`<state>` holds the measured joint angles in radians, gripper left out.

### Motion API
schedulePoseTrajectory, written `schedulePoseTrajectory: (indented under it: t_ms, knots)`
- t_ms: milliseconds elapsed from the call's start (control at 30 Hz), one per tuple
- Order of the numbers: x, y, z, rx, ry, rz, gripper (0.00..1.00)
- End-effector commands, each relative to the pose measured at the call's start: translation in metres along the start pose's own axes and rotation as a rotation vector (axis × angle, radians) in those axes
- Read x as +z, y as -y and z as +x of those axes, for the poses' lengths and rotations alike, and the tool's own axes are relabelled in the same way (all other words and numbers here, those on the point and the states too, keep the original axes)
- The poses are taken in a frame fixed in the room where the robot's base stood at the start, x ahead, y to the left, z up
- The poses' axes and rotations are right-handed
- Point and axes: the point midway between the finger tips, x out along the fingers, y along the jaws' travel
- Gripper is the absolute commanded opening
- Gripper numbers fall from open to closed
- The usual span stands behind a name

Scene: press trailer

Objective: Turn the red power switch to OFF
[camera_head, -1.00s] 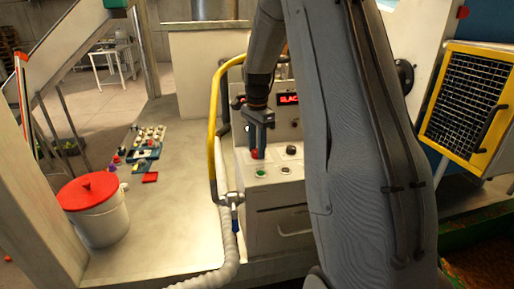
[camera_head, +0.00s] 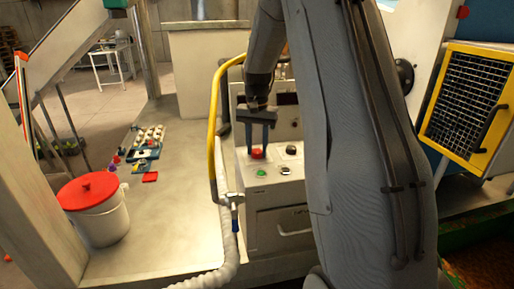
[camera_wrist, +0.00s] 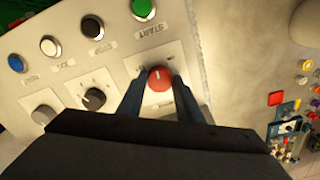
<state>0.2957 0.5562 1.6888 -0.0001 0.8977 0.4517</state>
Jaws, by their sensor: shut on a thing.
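The red power switch (camera_head: 257,154) is a round knob on the sloping top of the grey control box (camera_head: 270,215). In the wrist view the red knob (camera_wrist: 160,78) shows a short pale mark on its top. My gripper (camera_head: 257,148) points down at it with one finger on each side, shut on the knob. In the wrist view the fingers (camera_wrist: 160,88) flank the knob; the dark gripper body hides part of its label plate. The display (camera_head: 287,98) behind the arm is dark.
A black knob (camera_wrist: 94,98) and a green START button (camera_wrist: 143,8) sit close to the switch, with several other buttons along the panel.

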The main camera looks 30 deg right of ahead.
Motion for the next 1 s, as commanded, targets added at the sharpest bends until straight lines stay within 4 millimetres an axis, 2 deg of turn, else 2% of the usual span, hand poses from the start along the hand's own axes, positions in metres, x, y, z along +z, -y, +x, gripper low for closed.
schedulePoseTrajectory:
  t_ms: [600,1000]
  knots:
    - [-0.0011,0.0005,-0.0017,-0.001,-0.004,-0.572,0.1]
    - [-0.0013,0.0007,-0.0018,0.0,-0.005,-0.812,0.1]
